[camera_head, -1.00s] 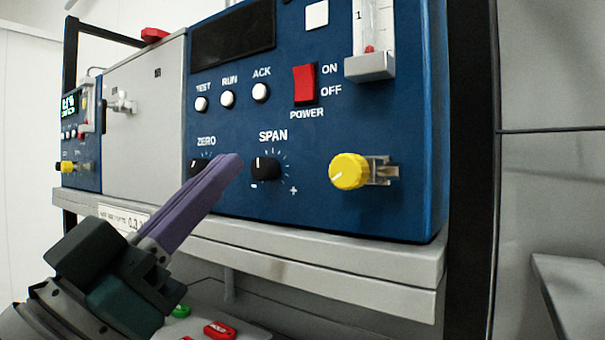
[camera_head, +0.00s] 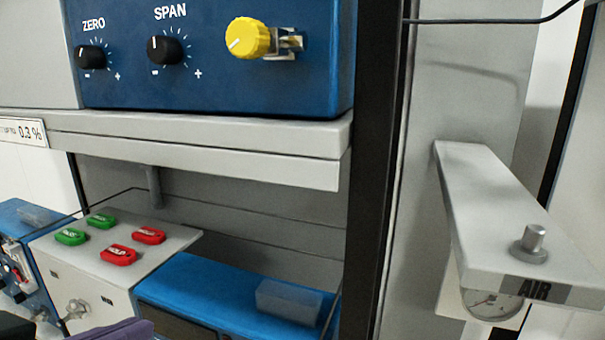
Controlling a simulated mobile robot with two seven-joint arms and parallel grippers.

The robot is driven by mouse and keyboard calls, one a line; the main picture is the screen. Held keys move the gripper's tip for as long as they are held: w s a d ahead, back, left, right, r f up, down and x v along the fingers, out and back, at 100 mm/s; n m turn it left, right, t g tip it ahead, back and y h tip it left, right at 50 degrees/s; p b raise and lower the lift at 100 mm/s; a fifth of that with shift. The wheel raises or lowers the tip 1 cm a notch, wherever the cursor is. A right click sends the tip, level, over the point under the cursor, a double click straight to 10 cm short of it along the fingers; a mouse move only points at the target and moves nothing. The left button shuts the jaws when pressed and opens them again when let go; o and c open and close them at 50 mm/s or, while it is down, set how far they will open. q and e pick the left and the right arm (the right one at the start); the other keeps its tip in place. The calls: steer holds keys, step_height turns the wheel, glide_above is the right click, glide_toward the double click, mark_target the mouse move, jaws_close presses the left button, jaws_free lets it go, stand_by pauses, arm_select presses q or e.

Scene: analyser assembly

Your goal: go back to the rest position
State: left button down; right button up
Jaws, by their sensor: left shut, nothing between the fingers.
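My left gripper (camera_head: 120,331) shows only as a purple fingertip piece at the bottom edge, left of centre. Its fingers are together with nothing between them, and the rest of it is cut off by the frame. It is below the analyser panel and apart from it, in front of the white button box. The blue analyser panel (camera_head: 215,88) carries the ZERO knob (camera_head: 90,57), the SPAN knob (camera_head: 165,49) and a yellow knob (camera_head: 248,38). My right gripper is not in view.
A grey shelf (camera_head: 240,158) runs under the panel. Below are a white box with green and red buttons (camera_head: 118,255) and a blue unit (camera_head: 210,290). A dark post (camera_head: 378,170) stands beside them. An AIR bracket (camera_head: 500,220) with a gauge (camera_head: 492,303) juts out at right.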

arm_select(q)
steer(key=s+a+f+g+y, duration=0.15)
steer(key=s+f+g, duration=0.25)
steer(key=s, duration=0.4)
steer(key=s+a+f+g+y, duration=0.1)
steer(key=s+a+f+g, duration=0.1)
steer(key=s+f+g, duration=0.45)
step_height(320, 180, up, 24)
steer(key=s+t+p, duration=0.1)
steer(key=t+p, duration=0.1)
steer(key=p, duration=1.8)
steer(key=shift+d+f+n+p, duration=0.15)
steer(key=shift+f+n+p, duration=0.05)
steer(key=shift+n+p, duration=0.15)
steer(key=shift+s, duration=0.1)
